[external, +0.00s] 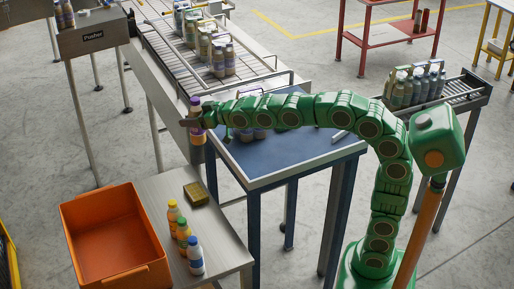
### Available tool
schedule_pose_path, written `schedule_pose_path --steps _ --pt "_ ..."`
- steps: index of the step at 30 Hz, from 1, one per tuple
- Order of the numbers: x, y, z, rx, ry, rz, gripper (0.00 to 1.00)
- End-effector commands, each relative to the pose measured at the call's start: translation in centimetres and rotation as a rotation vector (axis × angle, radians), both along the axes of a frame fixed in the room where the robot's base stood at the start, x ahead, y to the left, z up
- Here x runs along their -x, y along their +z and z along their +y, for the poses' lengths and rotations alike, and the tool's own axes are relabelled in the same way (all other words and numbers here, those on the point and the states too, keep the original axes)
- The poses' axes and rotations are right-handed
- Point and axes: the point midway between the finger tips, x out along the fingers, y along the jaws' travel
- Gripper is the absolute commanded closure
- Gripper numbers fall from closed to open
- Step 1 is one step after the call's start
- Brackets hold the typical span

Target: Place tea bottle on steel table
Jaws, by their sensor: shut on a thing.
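My gripper (190,122) is at the left end of my outstretched green arm. It is shut around a bottle with a purple cap and an orange-brown lower part (197,137), which I take to be the tea bottle. The bottle is upright and held in the air, left of the blue-topped table. The gripper hides its middle, and its label is too small to read. The steel table (228,240) is the grey-topped one at lower left, below and in front of the held bottle in the picture.
Several small bottles (183,235) and a brownish box (196,193) stand on the steel table. An orange crate (115,275) is at its left. The blue-topped table (290,158) has bottles under my arm. A conveyor (165,38) with bottles is behind.

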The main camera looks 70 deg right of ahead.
Motion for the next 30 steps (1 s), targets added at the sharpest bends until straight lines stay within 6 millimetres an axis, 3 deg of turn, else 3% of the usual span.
schedule_pose_path --steps 11,25,30 --pt "-1.1 0.3 4.7 0.002 0.046 0.001 0.85" --pt "-1.0 -5.3 4.4 0.000 0.042 0.003 0.85" --pt "-1.0 -9.4 4.4 0.003 0.042 0.008 0.85"
